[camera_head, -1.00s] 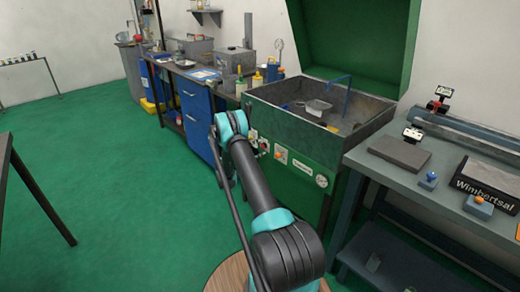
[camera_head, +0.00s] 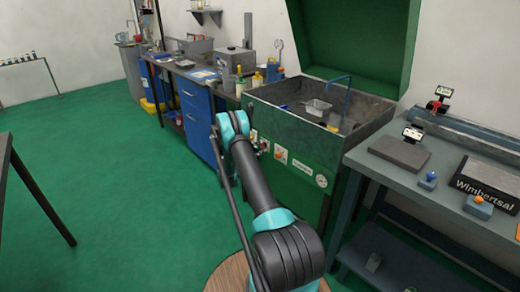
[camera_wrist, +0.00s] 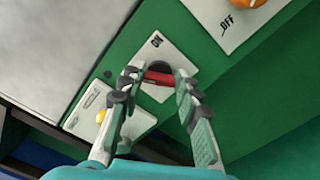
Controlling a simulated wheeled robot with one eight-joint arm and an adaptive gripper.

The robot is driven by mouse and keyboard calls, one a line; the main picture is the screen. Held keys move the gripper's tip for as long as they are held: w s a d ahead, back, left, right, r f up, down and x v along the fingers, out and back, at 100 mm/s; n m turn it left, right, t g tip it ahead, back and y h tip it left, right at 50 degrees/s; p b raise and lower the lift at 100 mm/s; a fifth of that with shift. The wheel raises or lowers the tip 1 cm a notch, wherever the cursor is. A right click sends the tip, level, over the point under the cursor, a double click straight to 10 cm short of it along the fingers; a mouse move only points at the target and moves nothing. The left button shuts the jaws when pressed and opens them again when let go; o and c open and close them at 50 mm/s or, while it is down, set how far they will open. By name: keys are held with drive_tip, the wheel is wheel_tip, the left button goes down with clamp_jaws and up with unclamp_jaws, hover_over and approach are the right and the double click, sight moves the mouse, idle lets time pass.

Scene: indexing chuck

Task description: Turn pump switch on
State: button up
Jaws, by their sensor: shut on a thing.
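In the wrist view my gripper (camera_wrist: 158,75) is shut on a red switch handle (camera_wrist: 159,78), one fingertip at each end. Behind the handle is a dark round base on a white plate (camera_wrist: 172,52) marked "ON". A second white plate (camera_wrist: 232,30) marked "OFF" carries an orange knob (camera_wrist: 245,3), cut off at the top edge. The plates sit on a green panel, which the head view shows as the front of the sink unit (camera_head: 330,205).
A white plate with a yellow knob (camera_wrist: 101,116) lies close beside my left finger. In the head view a round gauge (camera_head: 321,181) is on the sink front. A workbench (camera_head: 385,178) stands to the right, blue drawers (camera_head: 194,105) to the left. Green floor is free at left.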

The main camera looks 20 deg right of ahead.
drive_tip(key=shift+m, duration=0.3)
drive_tip(key=m, duration=0.5)
drive_tip(key=shift+f, duration=0.15)
drive_tip(key=m, duration=0.6)
drive_tip(key=shift+f, duration=0.1)
drive_tip(key=shift+m, duration=0.3)
drive_tip(key=o, duration=1.1)
drive_tip(key=shift+a, duration=0.1)
drive_tip(key=v, duration=1.2)
